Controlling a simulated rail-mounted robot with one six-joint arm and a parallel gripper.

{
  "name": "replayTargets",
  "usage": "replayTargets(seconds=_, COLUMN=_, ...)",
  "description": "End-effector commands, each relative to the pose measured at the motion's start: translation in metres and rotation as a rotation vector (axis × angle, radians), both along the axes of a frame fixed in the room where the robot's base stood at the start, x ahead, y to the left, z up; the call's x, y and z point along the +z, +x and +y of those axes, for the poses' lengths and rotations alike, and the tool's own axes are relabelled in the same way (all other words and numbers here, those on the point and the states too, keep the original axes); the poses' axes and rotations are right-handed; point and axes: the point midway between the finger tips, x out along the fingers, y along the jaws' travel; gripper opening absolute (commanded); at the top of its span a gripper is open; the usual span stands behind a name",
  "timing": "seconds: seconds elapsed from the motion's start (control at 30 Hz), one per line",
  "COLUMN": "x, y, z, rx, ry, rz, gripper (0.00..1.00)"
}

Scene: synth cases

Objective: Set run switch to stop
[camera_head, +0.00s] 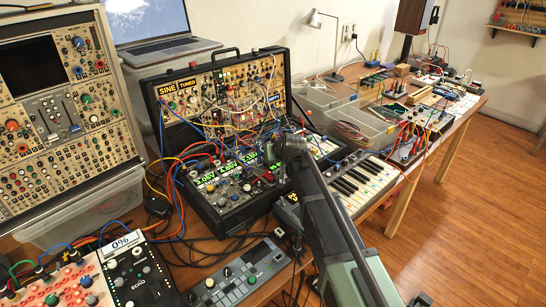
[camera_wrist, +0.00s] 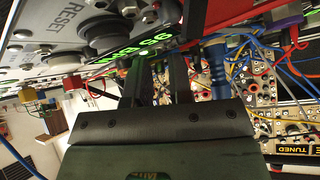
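I cannot make out the run switch or its position in either view. The black two-part synth case (camera_head: 238,212) stands in the middle of the head view, with knobs, patch cables and green lit displays on its lower panel. My gripper (camera_head: 274,158) is at the right side of that lower panel, largely hidden by my own wrist. In the wrist view, my gripper's dark fingers (camera_wrist: 160,75) stand a narrow gap apart close to the panel; their tips blend into the dark. A grey panel marked RESET (camera_wrist: 70,25) with large knobs is at the upper left there.
Patch cables (camera_head: 235,130) hang closely around the case. A keyboard (camera_head: 360,185) is to the right. A laptop (camera_head: 165,45) is behind. The floor at right is clear.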

Motion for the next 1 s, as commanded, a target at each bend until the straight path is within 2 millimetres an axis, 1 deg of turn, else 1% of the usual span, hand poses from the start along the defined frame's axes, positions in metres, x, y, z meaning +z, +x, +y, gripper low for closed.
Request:
replayTargets(seconds=0.07, x=0.004, y=-0.002, z=-0.001, rx=0.000, ry=0.000, rz=0.000, gripper=0.20)
replayTargets(seconds=0.17, x=0.014, y=-0.010, z=-0.005, rx=0.000, ry=0.000, rz=0.000, gripper=0.20)
replayTargets(seconds=0.27, x=0.032, y=-0.024, z=-0.012, rx=0.000, ry=-0.001, rz=-0.001, gripper=0.20)
replayTargets(seconds=0.4, x=0.059, y=-0.048, z=-0.024, rx=-0.001, ry=0.000, rz=0.000, gripper=0.20)
replayTargets(seconds=0.5, x=0.073, y=-0.062, z=-0.032, rx=-0.001, ry=0.001, rz=0.000, gripper=0.20)
replayTargets(seconds=0.63, x=0.078, y=-0.069, z=-0.036, rx=0.000, ry=0.000, rz=0.000, gripper=0.20)
replayTargets(seconds=1.0, x=0.075, y=-0.069, z=-0.036, rx=-0.001, ry=0.001, rz=0.000, gripper=0.20)
